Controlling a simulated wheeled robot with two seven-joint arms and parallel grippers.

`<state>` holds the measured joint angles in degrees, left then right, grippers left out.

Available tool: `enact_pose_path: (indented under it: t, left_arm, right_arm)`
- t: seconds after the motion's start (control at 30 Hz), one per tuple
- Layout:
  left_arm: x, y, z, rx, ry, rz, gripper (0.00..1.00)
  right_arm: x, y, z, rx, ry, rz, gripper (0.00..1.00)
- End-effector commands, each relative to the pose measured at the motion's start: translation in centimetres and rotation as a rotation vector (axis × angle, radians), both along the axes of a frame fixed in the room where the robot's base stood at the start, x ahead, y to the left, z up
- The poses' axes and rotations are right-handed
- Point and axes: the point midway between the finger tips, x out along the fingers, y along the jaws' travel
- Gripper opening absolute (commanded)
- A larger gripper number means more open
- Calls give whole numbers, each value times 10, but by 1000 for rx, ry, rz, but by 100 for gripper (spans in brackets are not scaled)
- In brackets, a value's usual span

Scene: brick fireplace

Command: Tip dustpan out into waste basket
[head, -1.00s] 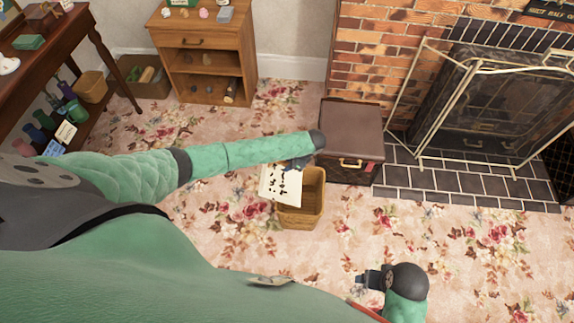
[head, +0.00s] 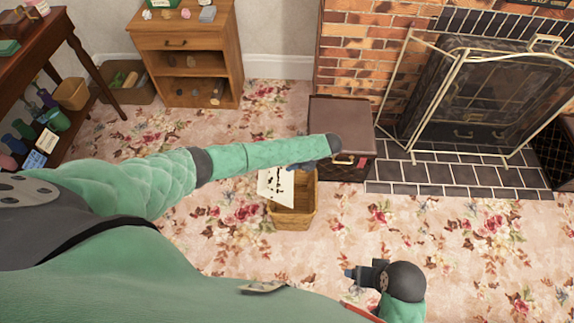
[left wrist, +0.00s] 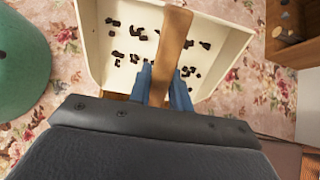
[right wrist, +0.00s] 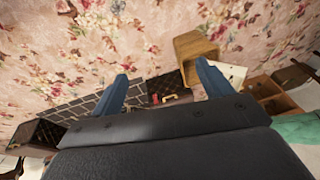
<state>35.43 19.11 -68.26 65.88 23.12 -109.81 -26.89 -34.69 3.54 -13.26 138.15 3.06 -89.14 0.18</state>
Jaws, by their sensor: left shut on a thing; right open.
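My left gripper (left wrist: 165,85) is shut on the wooden handle of the dustpan. The cream dustpan (left wrist: 110,70) fills the top of the left wrist view, with several dark crumbs lying on its pan. In the head view the dustpan (head: 275,186) is at the left rim of the wicker waste basket (head: 292,219), partly over its opening; I cannot tell whether they touch. The left gripper (head: 305,166) is partly hidden there by my wrist. The basket also shows in the right wrist view (right wrist: 192,45). My right gripper (right wrist: 160,88) is open and empty, its fingers spread, away from the basket.
A brown chest (head: 340,115) stands right behind the basket. Behind it are the brick fireplace, a brass-framed screen (head: 392,100) and a dark tiled hearth (head: 450,180). A wooden cabinet (head: 190,100) stands at the back left. Flowered carpet in front is clear.

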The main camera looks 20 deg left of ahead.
Motion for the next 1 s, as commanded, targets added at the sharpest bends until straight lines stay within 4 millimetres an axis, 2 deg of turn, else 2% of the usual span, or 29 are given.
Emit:
enact_pose_path:
  t: [0.3, 0.5, 0.7, 1.0]
  left_arm:
    - [10, -29, 2, 165, 52, 0, 0]
    - [13, -38, 0, 216, 71, 1, 0]
    - [14, -43, -1, 251, 81, 1, 0]
    - [15, -44, -1, 264, 83, 1, 0]
  right_arm:
    - [3, 2, 7, 3, -8, 2, 79]
    - [-3, -11, 20, -23, 29, -17, 79]
    - [-9, -17, 32, -35, 50, -31, 79]
    - [-12, -24, 31, -49, 62, -32, 79]
